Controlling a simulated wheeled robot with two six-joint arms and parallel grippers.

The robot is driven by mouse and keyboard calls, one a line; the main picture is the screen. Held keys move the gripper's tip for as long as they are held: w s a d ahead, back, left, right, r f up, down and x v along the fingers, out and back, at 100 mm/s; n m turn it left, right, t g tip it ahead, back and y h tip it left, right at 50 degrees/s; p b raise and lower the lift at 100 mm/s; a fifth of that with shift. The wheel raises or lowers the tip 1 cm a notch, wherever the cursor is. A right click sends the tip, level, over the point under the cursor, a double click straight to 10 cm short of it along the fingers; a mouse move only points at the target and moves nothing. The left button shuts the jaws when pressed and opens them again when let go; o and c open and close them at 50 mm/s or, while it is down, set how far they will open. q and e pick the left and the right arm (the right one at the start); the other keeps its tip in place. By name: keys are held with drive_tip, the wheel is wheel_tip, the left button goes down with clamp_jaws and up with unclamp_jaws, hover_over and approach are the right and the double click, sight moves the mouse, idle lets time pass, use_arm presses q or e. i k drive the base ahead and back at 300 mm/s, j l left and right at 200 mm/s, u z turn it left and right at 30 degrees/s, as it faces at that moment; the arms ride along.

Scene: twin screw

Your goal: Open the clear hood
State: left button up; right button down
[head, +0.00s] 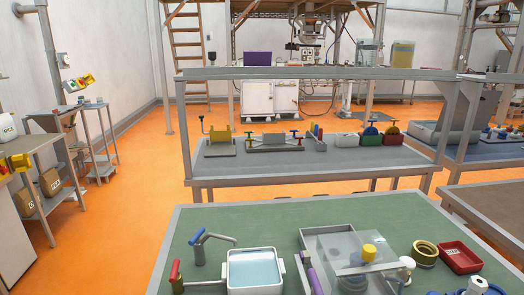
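The clear hood (343,250) is a see-through cover at the front of the green-topped table, right of centre. It sits over a grey base (312,233), and a grey round shape shows through it. A yellow knob (369,252) stands at its right part. A purple bar (312,279) lies along its left side. The hood looks lowered over the base, but its front is cut off by the picture's bottom edge. Neither of my grippers shows in the head view.
A white basin of blue liquid (255,268) and a blue-handled tap (199,247) stand left of the hood. A red-handled lever (176,275) is at the front left. A brass ring (425,252) and a red tray (460,256) lie right. The table's back left is clear.

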sight(369, 252)
drive_tip(key=k+j+z, duration=0.1)
drive_tip(key=z, duration=0.4)
drive_tip(key=k+z, duration=0.1)
drive_tip(key=z, duration=0.4)
drive_tip(key=k+j+z, duration=0.1)
drive_tip(key=z, duration=0.35)
drive_tip(key=k+z, duration=0.15)
drive_tip(key=z, duration=0.35)
drive_tip(key=k+l+z, duration=0.1)
